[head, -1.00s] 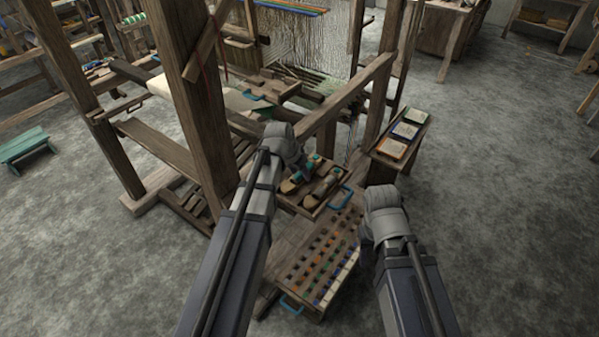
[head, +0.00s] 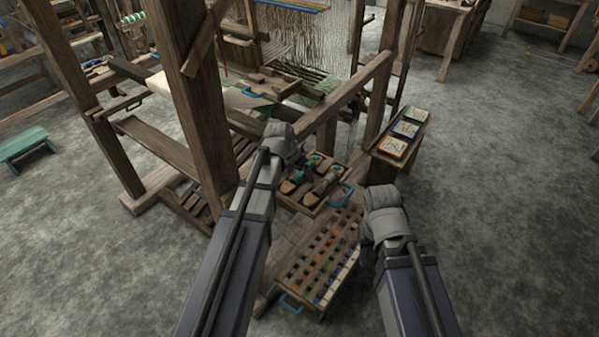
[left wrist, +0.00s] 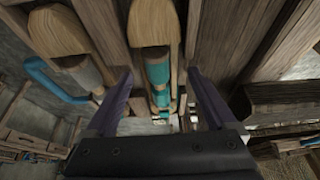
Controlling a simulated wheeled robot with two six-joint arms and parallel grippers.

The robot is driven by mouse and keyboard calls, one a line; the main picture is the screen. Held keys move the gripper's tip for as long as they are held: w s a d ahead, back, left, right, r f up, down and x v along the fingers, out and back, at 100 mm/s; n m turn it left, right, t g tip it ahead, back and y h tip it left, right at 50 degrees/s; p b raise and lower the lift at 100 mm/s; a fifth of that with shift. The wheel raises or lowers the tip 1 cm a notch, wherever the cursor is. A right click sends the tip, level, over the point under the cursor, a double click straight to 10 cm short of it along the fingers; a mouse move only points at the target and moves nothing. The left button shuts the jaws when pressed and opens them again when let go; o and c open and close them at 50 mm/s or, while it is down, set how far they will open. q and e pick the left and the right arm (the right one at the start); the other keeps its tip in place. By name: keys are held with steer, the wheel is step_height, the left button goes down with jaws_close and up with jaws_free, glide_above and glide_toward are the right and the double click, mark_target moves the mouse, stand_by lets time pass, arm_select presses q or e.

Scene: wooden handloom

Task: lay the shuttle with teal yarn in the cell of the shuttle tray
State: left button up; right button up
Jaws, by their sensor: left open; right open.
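The shuttle with teal yarn (left wrist: 157,72) is a pale wooden shuttle. It lies in a cell of the wooden shuttle tray (head: 311,211), between wooden dividers. Its teal yarn shows in the head view (head: 315,157), partly behind my left gripper (head: 303,161). In the left wrist view my left gripper (left wrist: 160,82) is open, one finger on each side of the shuttle, with gaps between fingers and shuttle. My right gripper (head: 368,242) is to the right of the peg board, mostly hidden by its own wrist, and away from the tray.
A second shuttle with grey-brown yarn (left wrist: 78,70) lies in the neighbouring cell. A blue handle (head: 341,197) sits at the tray's right end. The board with rows of coloured bobbins (head: 318,262) is in front. Loom posts (head: 205,125) stand close to my left arm.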

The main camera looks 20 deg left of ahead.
arm_select(q)
steer(key=p+v, duration=0.7)
steer(key=v, duration=0.1)
steer(key=shift+w, duration=0.1)
steer(key=shift+f, duration=0.1)
steer(key=shift+d, duration=0.1)
stand_by(1.3)
